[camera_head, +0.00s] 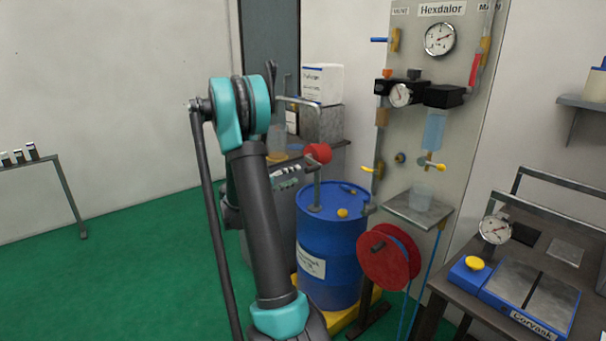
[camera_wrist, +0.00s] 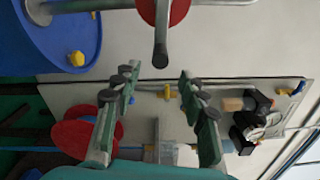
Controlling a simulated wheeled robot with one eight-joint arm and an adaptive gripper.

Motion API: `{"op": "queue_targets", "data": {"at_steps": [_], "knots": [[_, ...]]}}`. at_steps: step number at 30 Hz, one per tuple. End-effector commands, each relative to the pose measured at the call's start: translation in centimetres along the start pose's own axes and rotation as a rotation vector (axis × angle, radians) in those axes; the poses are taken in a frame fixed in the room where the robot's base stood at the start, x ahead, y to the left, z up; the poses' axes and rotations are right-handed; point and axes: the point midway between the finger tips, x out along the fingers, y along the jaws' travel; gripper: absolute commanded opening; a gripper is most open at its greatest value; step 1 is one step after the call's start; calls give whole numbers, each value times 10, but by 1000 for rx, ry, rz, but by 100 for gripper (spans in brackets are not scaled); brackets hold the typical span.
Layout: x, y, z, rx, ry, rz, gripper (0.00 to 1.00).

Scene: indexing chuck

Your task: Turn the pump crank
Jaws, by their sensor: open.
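The pump stands on top of a blue drum (camera_head: 331,245), with an upright metal pipe and a red pump body (camera_head: 318,152). In the wrist view, the red pump body (camera_wrist: 164,10) is at the top edge, partly cut off. A dark crank handle (camera_wrist: 160,50) extends from it toward my gripper (camera_wrist: 158,72). My gripper is open, its two fingers on either side of the handle's end in the picture. The handle end appears just beyond the fingertips; I cannot tell the exact depth. My arm hides the gripper in the head view.
A red hose reel (camera_head: 389,256) stands right of the drum, before a grey panel (camera_head: 460,110) with gauges and valves. A dark bench (camera_head: 470,300) with a blue device is at the right. Green floor (camera_head: 130,270) is clear at the left.

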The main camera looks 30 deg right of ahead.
Motion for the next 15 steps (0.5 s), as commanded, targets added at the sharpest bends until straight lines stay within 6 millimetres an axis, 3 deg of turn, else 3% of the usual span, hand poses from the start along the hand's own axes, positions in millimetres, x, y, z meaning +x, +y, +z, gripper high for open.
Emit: {"op": "queue_targets", "data": {"at_steps": [6,15], "knots": [[-21,0,1,0,-2,0,43],[-23,0,0,0,0,0,43]]}}
